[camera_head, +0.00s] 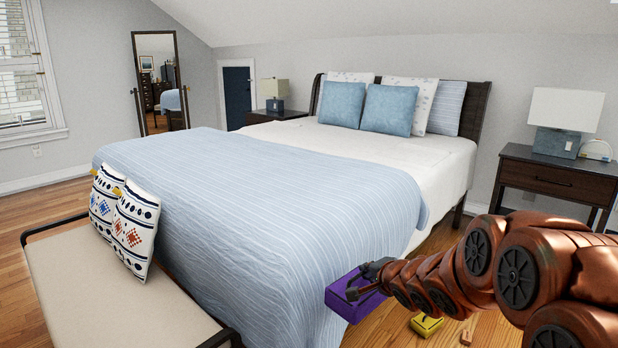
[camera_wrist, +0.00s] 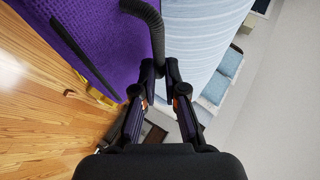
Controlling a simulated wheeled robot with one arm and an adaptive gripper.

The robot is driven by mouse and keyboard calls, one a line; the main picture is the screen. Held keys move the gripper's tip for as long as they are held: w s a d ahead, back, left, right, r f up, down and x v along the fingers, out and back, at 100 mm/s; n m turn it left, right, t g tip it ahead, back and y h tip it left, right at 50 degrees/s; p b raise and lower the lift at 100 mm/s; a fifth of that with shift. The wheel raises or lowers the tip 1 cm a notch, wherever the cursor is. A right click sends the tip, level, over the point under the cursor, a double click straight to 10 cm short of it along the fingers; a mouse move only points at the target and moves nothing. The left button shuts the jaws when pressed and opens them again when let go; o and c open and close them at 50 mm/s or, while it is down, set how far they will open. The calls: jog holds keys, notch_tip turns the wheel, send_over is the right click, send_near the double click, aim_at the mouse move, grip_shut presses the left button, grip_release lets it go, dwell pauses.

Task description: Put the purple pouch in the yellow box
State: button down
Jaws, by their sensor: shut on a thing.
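The purple pouch (camera_head: 345,297) hangs at the tip of my arm, beside the bed's near corner. My gripper (camera_head: 374,272) is shut on it. In the wrist view the pouch (camera_wrist: 115,45) fills the upper left, and its dark ribbed handle (camera_wrist: 157,22) runs down between the fingertips of my gripper (camera_wrist: 160,68). The yellow box (camera_head: 426,325) is on the wooden floor, to the right of the pouch and below my arm. In the wrist view only a yellow bit (camera_wrist: 92,94) shows past the pouch's edge; the rest is hidden.
The bed with its blue striped cover (camera_head: 270,200) stands left of the pouch. A cream bench (camera_head: 120,300) with two patterned pillows is at the lower left. A dark nightstand (camera_head: 548,178) with a lamp is at the right. A small brown piece (camera_head: 466,337) lies near the box.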

jog(key=shift+m+h, duration=0.5)
jog(key=r+p, duration=0.2)
jog(key=p, duration=0.1)
jog(key=r+p, duration=0.3)
jog(key=p, duration=0.1)
jog(key=w+r+p, duration=0.1)
jog(key=r+p, duration=0.2)
jog(key=shift+a+p, duration=0.3)
jog(key=w+d+r+m+h+p, duration=0.15)
jog(key=d+r+p, duration=0.25)
jog(key=r+p, duration=0.75)
jog(key=shift+m+h, duration=0.35)
jog(key=s+p, duration=0.1)
jog(key=s, duration=0.1)
jog(key=s+p, duration=0.1)
jog(key=s, duration=0.2)
jog(key=shift+s+a+r+p, duration=0.1)
jog(key=shift+s+r+p, duration=0.2)
jog(key=shift+s+p, duration=0.1)
jog(key=shift+f, duration=0.1)
